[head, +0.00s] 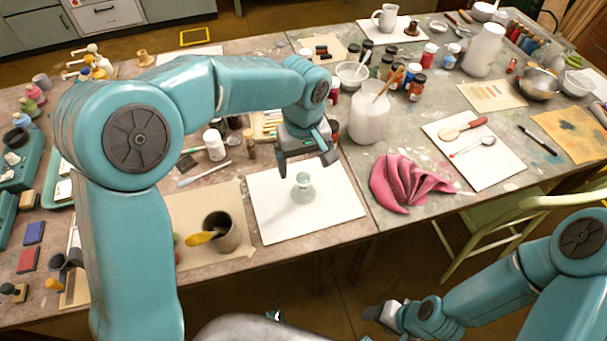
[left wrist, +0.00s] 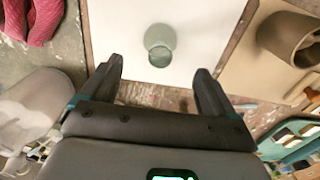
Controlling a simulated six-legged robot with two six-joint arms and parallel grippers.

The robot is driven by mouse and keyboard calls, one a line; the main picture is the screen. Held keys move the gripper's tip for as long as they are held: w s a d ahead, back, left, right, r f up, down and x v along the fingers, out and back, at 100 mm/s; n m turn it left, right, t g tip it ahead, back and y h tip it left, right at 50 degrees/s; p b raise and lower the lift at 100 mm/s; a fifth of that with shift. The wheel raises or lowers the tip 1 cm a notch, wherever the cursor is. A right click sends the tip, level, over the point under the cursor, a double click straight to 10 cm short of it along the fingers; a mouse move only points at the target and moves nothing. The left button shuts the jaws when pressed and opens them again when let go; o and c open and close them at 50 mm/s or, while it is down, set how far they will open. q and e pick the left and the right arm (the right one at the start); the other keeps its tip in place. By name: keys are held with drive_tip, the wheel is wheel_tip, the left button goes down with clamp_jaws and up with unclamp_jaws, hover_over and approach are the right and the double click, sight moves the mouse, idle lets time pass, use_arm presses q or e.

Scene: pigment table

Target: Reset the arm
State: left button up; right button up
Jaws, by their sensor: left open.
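My left gripper (head: 307,166) is open and empty above the white board (head: 340,205). A pale green glass piece (head: 303,190) with a rounded top stands upright on that board, just below the fingers and apart from them. In the left wrist view, my open fingers (left wrist: 158,72) point toward the glass piece (left wrist: 160,45), with nothing between them. My right gripper (head: 381,316) is low at the bottom of the head view, away from the table; its jaws are too small to read.
A dark cup (head: 228,236) with a yellow-handled tool stands left of the board. A pink cloth (head: 408,182) and a white jug (head: 368,118) are to the right. Several jars stand behind. A green chair (head: 490,222) is at the table's front right.

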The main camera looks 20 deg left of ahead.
use_arm(q)
drive_tip(key=shift+r, duration=1.3)
use_arm(e)
drive_tip(key=shift+r, duration=0.1)
use_arm(q)
drive_tip(key=shift+s, duration=0.15)
use_arm(e)
drive_tip(key=shift+s, duration=0.1)
